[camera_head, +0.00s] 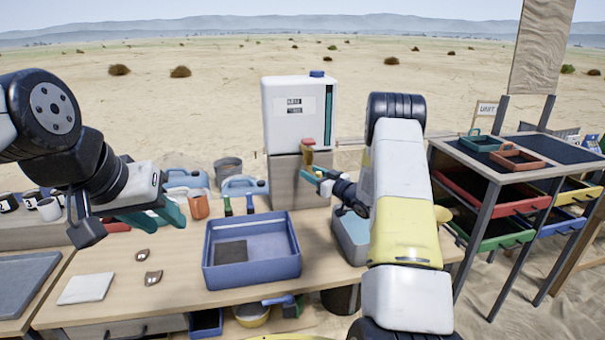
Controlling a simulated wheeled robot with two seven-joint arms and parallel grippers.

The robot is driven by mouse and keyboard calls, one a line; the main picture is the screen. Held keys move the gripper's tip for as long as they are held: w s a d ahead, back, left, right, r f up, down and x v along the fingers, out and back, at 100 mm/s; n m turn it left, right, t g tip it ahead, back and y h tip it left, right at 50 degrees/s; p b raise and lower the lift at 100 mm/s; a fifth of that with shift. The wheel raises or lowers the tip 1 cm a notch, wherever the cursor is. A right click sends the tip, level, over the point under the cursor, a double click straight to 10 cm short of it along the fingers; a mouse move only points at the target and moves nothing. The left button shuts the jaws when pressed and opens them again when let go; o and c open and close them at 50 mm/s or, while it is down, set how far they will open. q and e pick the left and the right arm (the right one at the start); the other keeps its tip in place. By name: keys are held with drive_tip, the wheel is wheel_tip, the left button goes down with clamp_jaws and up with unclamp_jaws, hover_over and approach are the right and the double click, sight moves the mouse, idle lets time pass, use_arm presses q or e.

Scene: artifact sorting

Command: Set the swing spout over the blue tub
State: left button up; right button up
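A white tank (295,100) with a dark level strip stands on a wooden block behind the table. A small red-topped spout (308,146) sticks out low on its front right. The blue tub (222,279) is on the table in front of the tank, with a dark square patch inside. A grey tub (343,240) stands to its right, partly hidden by my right arm. My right gripper (318,174) has teal fingers just below the spout; contact and finger gap are unclear. My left gripper (162,217) is above the table, left of the blue tub, open with nothing visible between its fingers.
Green bottles (228,206) and an orange cup (199,206) stand behind the blue tub. A white cloth (86,288) and two small pieces (153,277) lie at front left. A rack with coloured trays (500,195) stands at right.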

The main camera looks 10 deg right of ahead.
clamp_jaws()
idle(1.3)
